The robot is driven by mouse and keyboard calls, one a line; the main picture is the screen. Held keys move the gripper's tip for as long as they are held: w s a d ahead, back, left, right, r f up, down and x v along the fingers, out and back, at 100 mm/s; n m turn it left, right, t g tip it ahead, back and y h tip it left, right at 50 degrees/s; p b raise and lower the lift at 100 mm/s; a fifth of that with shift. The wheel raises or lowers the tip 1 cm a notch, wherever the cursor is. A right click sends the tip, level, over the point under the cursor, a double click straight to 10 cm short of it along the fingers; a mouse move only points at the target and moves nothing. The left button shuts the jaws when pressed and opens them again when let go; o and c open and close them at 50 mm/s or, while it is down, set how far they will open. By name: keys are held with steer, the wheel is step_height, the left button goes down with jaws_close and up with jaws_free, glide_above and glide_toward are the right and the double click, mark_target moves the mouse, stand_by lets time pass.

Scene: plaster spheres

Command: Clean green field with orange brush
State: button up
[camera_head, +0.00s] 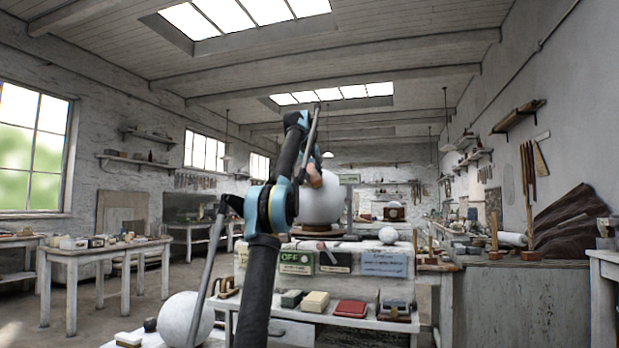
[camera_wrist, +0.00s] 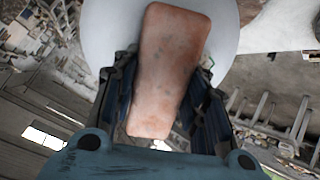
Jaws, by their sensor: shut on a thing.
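My gripper (camera_head: 310,168) is raised in front of the large white sphere (camera_head: 325,204) in the head view. In the wrist view my gripper (camera_wrist: 164,80) is shut on the orange brush (camera_wrist: 162,40), a worn orange-brown block between both fingers. The orange brush also shows small in the head view (camera_head: 314,178). The white sphere fills the background behind it in the wrist view (camera_wrist: 105,30); I cannot tell whether they touch. A green panel marked OFF (camera_head: 296,257) hangs on the workbench front below the sphere. No green field on the sphere shows; my arm covers part of it.
The sphere rests on a stand on the white workbench (camera_head: 372,246). A lower shelf holds a red block (camera_head: 350,309) and other blocks. Another white sphere (camera_head: 186,319) is low at left. A white table (camera_head: 105,250) stands farther left.

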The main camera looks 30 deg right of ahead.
mark_target(315, 177)
steer(key=shift+s+f, duration=0.8)
steer(key=shift+w+r, duration=0.1)
steer(key=shift+w+r, duration=0.65)
steer(key=shift+r, duration=0.05)
steer(key=shift+s, duration=0.15)
steer(key=shift+s+f, duration=1.4)
steer(key=shift+f, duration=0.2)
